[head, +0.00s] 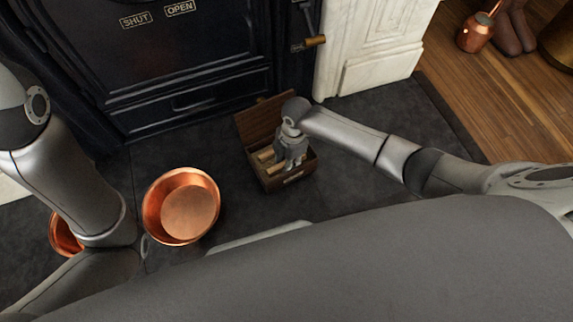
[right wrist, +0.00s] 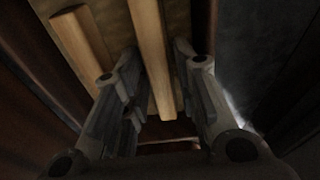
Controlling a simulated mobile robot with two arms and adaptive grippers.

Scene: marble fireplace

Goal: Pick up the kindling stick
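A small wooden box (head: 290,182) with its lid (head: 258,120) raised stands on the dark hearth in the head view. Pale kindling sticks (head: 265,155) lie inside it. My right gripper (head: 291,158) points down into the box. In the right wrist view, its two fingers (right wrist: 157,60) are apart, with one kindling stick (right wrist: 152,50) between them. Dark gaps show beside this stick, and I see no firm contact. Another stick (right wrist: 82,42) lies to the left, outside the fingers. My left arm shows at the left of the head view, but its gripper is out of sight.
A copper pan (head: 188,210) stands on the hearth left of the box; another copper vessel (head: 64,235) is partly hidden behind my left arm. The black stove (head: 190,60) is behind. White marble (head: 372,45) and a copper pot (head: 475,35) are at the right.

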